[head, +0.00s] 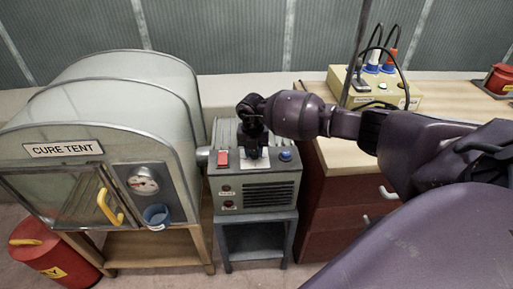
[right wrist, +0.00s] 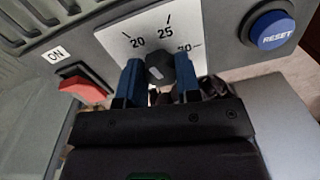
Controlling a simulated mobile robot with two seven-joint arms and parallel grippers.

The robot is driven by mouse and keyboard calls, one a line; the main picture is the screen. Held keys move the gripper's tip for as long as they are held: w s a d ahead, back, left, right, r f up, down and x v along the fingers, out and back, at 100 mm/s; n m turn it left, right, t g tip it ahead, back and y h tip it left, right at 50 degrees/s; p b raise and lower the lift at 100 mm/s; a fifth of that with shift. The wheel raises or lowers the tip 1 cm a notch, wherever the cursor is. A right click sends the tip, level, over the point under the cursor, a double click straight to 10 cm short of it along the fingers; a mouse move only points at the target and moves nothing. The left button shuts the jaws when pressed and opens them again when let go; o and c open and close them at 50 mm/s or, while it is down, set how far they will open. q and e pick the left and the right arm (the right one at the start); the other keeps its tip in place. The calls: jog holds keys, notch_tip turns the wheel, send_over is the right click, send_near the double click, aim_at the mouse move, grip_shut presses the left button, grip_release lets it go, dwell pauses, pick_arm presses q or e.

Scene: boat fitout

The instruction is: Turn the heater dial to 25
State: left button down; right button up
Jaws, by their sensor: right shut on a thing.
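The heater (head: 228,203) is a grey box on a small stand, with a white scale plate on its sloped top. In the right wrist view the plate (right wrist: 118,33) shows the marks 20, 25 and 30. The dark heater dial (right wrist: 160,66) sits below these marks, between the two blue fingers of my right gripper (right wrist: 160,80), which is shut on it. A small pale mark shows on the dial's face, but I cannot tell surely which number it points to. In the head view my right gripper (head: 254,150) hides the dial. My left gripper is not in view.
A red ON switch (right wrist: 82,84) lies left of the dial and a blue RESET button (right wrist: 271,29) right of it. The cure tent (head: 110,115) stands close on the left. A red cabinet (head: 340,195) with a wooden top stands right.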

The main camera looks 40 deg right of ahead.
jog(key=shift+r+m+p, duration=0.3)
jog(key=shift+m+p, duration=0.25)
jog(key=shift+m, duration=0.45)
jog(key=shift+m+p, duration=0.65)
jog(key=shift+m, duration=0.65)
jog(key=shift+f+m+p, duration=0.15)
jog(key=shift+m+p, duration=0.7)
jog(key=shift+m, duration=0.2)
jog(key=shift+f+m+p, duration=0.15)
jog(key=shift+m+p, duration=0.65)
jog(key=shift+m, duration=0.25)
jog(key=shift+d, duration=0.1)
jog(key=o, duration=0.9)
